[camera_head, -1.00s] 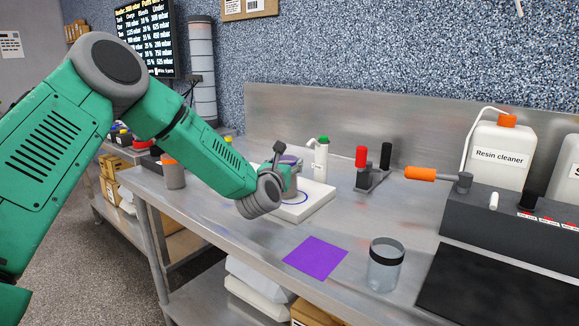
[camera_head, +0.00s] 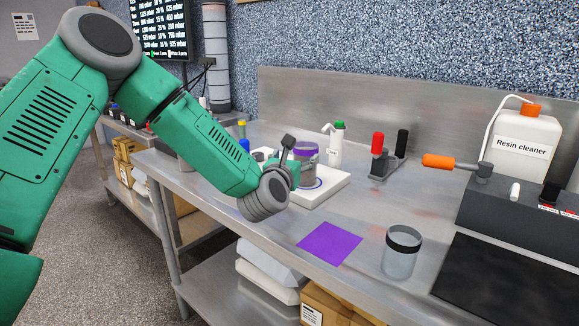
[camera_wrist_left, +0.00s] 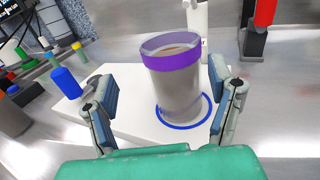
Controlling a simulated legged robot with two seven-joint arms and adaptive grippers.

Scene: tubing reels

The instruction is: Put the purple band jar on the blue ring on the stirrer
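The purple band jar (camera_head: 307,166), a grey see-through jar with a purple band at its rim, stands upright on the white stirrer (camera_head: 337,184). In the left wrist view the jar (camera_wrist_left: 180,90) has its base inside the blue ring (camera_wrist_left: 208,115), a little toward the ring's left side. The ring (camera_head: 319,184) is partly hidden in the head view. My left gripper (camera_wrist_left: 164,108) is open, with its fingers apart and gaps on both sides of the jar. In the head view the gripper (camera_head: 292,168) is beside the jar, partly covering it. My right gripper is not in view.
A green-capped bottle (camera_head: 336,147) stands behind the stirrer. A red-and-black-handled fixture (camera_head: 388,157) is farther right. A purple square (camera_head: 330,243) and a black-banded jar (camera_head: 402,252) are on the front of the steel bench. A blue-capped item (camera_wrist_left: 66,83) is left of the gripper.

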